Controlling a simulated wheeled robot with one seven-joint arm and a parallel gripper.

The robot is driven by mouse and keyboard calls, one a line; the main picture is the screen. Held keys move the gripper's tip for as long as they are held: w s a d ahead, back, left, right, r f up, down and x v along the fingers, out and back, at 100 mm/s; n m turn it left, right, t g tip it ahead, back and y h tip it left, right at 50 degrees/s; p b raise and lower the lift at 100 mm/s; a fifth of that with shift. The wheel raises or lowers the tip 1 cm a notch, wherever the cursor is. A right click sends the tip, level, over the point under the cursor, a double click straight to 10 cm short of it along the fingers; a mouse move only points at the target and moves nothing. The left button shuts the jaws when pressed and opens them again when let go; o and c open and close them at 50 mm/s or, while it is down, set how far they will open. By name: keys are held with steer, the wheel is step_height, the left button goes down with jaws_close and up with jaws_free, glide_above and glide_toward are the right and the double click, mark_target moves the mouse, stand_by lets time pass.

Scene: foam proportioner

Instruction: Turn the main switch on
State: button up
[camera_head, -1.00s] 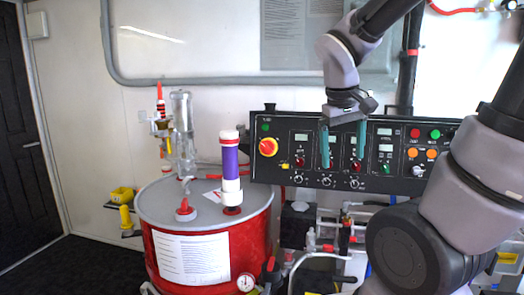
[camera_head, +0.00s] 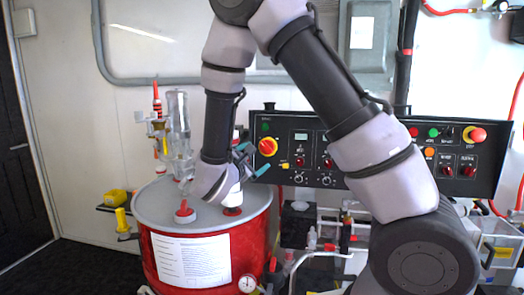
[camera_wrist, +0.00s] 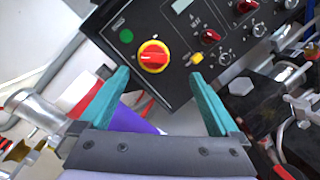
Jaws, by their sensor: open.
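The main switch (camera_head: 267,147) is a red rotary knob on a yellow disc at the left end of the black control panel (camera_head: 390,199). In the wrist view the switch (camera_wrist: 153,57) lies ahead of my fingertips, near the middle of the picture, its red handle tilted slightly. My gripper (camera_head: 247,161) is just left of and a little below the switch in the head view. In the wrist view my gripper (camera_wrist: 158,80) has its teal fingers wide apart with nothing between them. The fingers appear short of the switch; exact distance is unclear.
A green light (camera_wrist: 126,36) and a yellow button (camera_wrist: 197,58) flank the switch.

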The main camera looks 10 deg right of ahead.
mark_target(265, 148)
steer(key=shift+n, duration=0.3)
steer(key=x, duration=0.7)
steer(key=w+a+x, duration=0.1)
steer(key=x, duration=0.2)
steer(key=shift+w, duration=0.1)
steer(key=shift+c, duration=0.3)
steer(key=shift+f, duration=0.1)
steer(key=c, duration=1.3)
